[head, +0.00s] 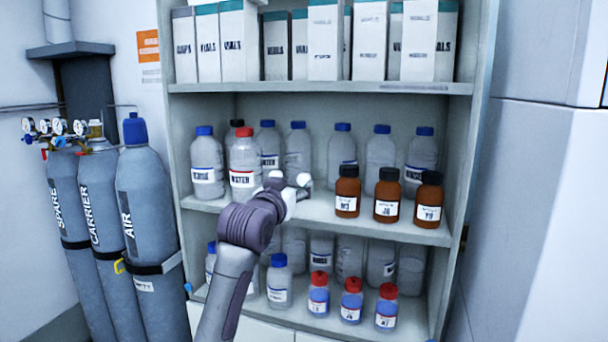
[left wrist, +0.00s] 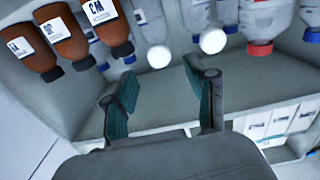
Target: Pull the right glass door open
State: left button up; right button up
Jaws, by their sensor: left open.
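An open-fronted white cabinet (head: 462,140) with shelves of bottles and boxes fills the middle of the head view. I cannot make out a clear glass pane; a thin bluish strip (head: 488,90) runs along its right edge, and I cannot tell whether it is the right glass door. My left gripper (head: 301,186) is in front of the middle shelf, left of the brown bottles. In the left wrist view the left gripper (left wrist: 162,88) has its two fingers apart with nothing between them. That view shows the shelves upside down. My right gripper is not in view.
Brown bottles (head: 387,196) stand at the middle shelf's front right, with clear bottles (head: 343,150) behind. Red-capped bottles (head: 351,302) stand on the lower shelf. White boxes (head: 325,45) fill the top. Grey gas cylinders (head: 150,215) stand left; a pale wall (head: 530,190) is at right.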

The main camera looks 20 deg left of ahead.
aim_at(303, 180)
pick_arm(q)
jog(key=w+p, duration=0.1)
jog(key=w, duration=0.4)
jog(key=shift+w+d+r, duration=0.1)
jog(key=shift+w, duration=0.75)
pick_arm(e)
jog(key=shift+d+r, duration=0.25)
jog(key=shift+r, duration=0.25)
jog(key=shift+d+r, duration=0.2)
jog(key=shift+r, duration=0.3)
pick_arm(q)
grip_shut()
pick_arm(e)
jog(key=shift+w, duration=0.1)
